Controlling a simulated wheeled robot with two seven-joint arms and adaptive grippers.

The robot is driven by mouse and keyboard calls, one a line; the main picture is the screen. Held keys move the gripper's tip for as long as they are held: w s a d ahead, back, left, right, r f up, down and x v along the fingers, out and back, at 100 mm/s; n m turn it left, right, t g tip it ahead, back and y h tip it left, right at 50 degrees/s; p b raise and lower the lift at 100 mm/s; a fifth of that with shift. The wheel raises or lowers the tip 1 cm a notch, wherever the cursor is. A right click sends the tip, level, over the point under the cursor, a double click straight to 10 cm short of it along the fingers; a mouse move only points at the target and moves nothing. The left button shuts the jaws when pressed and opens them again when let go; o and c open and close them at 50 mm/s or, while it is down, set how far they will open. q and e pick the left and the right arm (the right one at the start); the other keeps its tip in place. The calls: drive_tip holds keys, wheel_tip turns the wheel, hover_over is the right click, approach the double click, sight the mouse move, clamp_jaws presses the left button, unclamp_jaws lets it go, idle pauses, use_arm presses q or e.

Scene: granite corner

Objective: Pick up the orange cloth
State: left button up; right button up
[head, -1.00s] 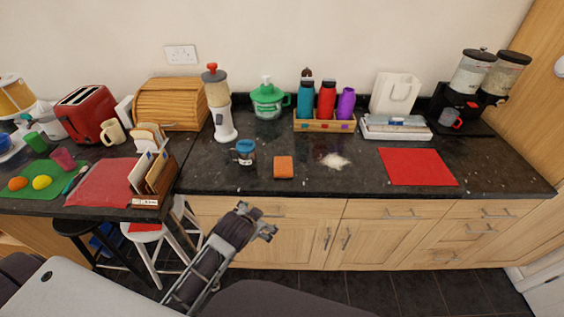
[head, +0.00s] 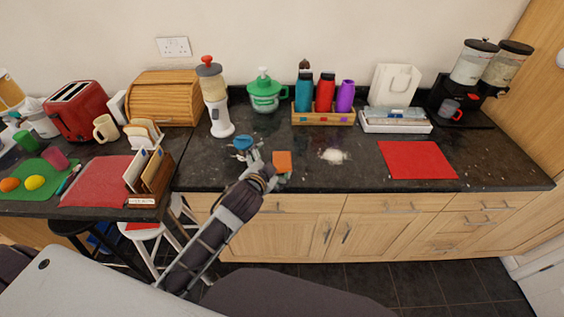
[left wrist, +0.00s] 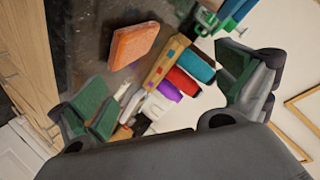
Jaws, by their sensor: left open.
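The orange cloth (head: 282,162) is a small folded block lying on the dark granite counter near its front edge. In the left wrist view the orange cloth (left wrist: 133,46) shows ahead, between and beyond the finger pads. My left gripper (head: 256,158) is open and just left of the cloth in the head view, over the counter. Its two green-padded fingers (left wrist: 165,95) are spread wide with nothing between them. I cannot tell whether a finger touches the cloth. My right gripper is not in view.
A blue-lidded jar (head: 243,144) is partly hidden behind my left gripper. A white spill (head: 333,156) lies right of the cloth, and a red mat (head: 417,160) farther right. A wooden bottle rack (head: 323,119) stands at the back. Counter between spill and mat is clear.

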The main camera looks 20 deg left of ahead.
use_arm(q)
drive_tip(key=w+d+r+m+t+h, duration=0.3)
drive_tip(key=d+r+m+h, duration=0.15)
drive_tip(key=r, duration=0.35)
drive_tip(key=w+d+r+m+t+h, duration=0.3)
drive_tip(key=d+r+m, duration=0.2)
drive_tip(key=r+m, duration=0.15)
drive_tip(key=s+d+r+m+g+h, duration=0.2)
drive_tip(key=d+m+g+h, duration=0.35)
drive_tip(key=m, duration=0.45)
drive_tip(key=s+d+r+m+g+h, duration=0.1)
drive_tip(key=d+r+m+g+h, duration=0.35)
drive_tip(key=m, duration=0.65)
drive_tip(key=a+f+m+g+y, duration=0.5)
drive_tip(key=f+m+g, duration=0.2)
drive_tip(key=f+m, duration=0.3)
drive_tip(key=w+a+f+y, duration=0.1)
drive_tip(key=a+y, duration=0.1)
drive_tip(key=a, duration=0.4)
drive_tip(key=w+a+f+y, duration=0.1)
drive_tip(key=a+y, duration=0.2)
drive_tip(key=a, duration=0.3)
drive_tip(key=w+a+f+g+y, duration=0.1)
drive_tip(key=w+a+f+y, duration=0.1)
drive_tip(key=a, duration=0.5)
drive_tip(key=shift+m+y, duration=0.3)
drive_tip(key=shift+y, duration=0.25)
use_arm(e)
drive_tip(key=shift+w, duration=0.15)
